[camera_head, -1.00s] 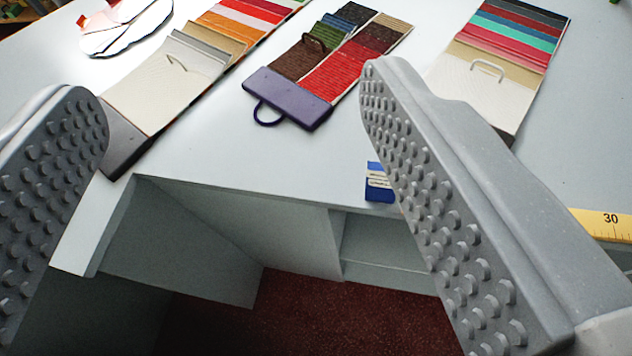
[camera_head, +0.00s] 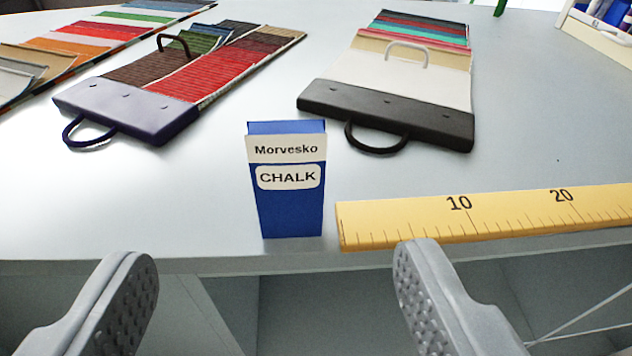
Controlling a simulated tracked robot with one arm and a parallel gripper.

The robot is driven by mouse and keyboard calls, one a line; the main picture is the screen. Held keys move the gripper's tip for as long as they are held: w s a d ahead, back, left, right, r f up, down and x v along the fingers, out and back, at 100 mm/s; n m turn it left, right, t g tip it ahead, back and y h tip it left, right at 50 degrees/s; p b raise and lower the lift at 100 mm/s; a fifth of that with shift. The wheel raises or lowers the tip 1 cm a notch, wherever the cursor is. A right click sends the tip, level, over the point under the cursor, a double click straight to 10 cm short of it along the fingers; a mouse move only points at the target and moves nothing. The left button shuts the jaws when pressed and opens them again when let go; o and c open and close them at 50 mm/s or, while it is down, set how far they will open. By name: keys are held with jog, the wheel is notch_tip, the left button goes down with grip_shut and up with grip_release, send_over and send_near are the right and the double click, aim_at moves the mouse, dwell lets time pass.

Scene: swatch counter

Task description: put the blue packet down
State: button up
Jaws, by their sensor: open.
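The blue packet (camera_head: 290,212) stands upright on the counter near its front edge. It is a small box with white labels reading "Morvesko" and "CHALK". My gripper (camera_head: 272,270) is open and empty, its two grey studded fingers wide apart in the lower part of the view. The packet is beyond the fingertips, between them as seen in the picture, and neither finger touches it.
A yellow ruler (camera_head: 490,215) lies along the front edge, just right of the packet. Swatch boards with a purple bar (camera_head: 125,113) and a black bar (camera_head: 385,115) lie behind. A cream box (camera_head: 600,35) is at the far right. Bare counter (camera_head: 545,130) lies at right.

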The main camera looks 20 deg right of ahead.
aim_at(287, 150)
jog(key=x, duration=0.6)
jog(key=shift+w+p, duration=0.2)
jog(key=shift+p, duration=0.15)
jog(key=shift+d+p+x, duration=0.2)
jog(key=shift+p+x, duration=0.3)
jog(key=shift+x, duration=1.75)
jog(key=shift+w+d+f, duration=0.1)
jog(key=shift+w+d, duration=0.05)
jog(key=shift+w, duration=0.2)
jog(key=c, duration=1.1)
jog(key=shift+c, duration=0.2)
